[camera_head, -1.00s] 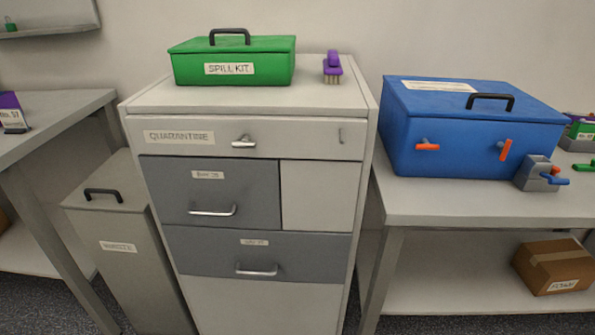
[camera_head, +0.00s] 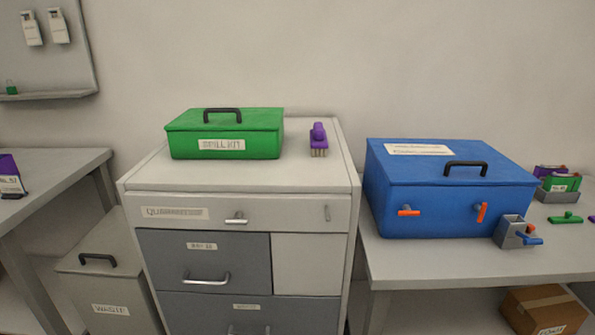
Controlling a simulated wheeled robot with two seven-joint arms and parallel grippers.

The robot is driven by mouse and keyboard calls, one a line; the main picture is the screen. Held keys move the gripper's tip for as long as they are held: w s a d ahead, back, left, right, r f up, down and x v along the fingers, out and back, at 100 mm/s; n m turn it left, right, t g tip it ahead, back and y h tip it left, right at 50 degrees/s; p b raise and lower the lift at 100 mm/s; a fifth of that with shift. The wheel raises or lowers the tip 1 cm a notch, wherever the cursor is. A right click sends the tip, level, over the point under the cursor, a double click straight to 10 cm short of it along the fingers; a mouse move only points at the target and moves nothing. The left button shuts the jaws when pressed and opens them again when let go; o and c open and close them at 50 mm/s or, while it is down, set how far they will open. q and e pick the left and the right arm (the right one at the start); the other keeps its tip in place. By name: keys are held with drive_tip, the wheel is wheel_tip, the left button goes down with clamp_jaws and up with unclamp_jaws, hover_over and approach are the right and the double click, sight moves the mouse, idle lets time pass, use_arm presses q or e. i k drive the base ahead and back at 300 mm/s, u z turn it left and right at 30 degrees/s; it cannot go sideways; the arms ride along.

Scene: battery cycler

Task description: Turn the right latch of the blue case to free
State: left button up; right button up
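The blue case (camera_head: 430,215) stands shut on the bench at the right, with a black handle on its lid. Its front has two orange latches. The left latch (camera_head: 408,211) lies level. The right latch (camera_head: 482,212) stands nearly upright, tilted slightly. Neither of my grippers is in view.
A grey holder (camera_head: 512,232) with a blue-handled tool stands at the case's front right corner, near the right latch. A green spill kit (camera_head: 225,142) and a purple brush (camera_head: 318,140) stand on the drawer cabinet (camera_head: 240,180). The bench (camera_head: 430,263) is clear before the case.

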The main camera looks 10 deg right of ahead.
sight(481, 209)
drive_tip(key=z, duration=1.5)
drive_tip(key=k, duration=0.45)
drive_tip(key=u, duration=0.65)
drive_tip(key=i, duration=0.75)
drive_tip(key=z, duration=0.25)
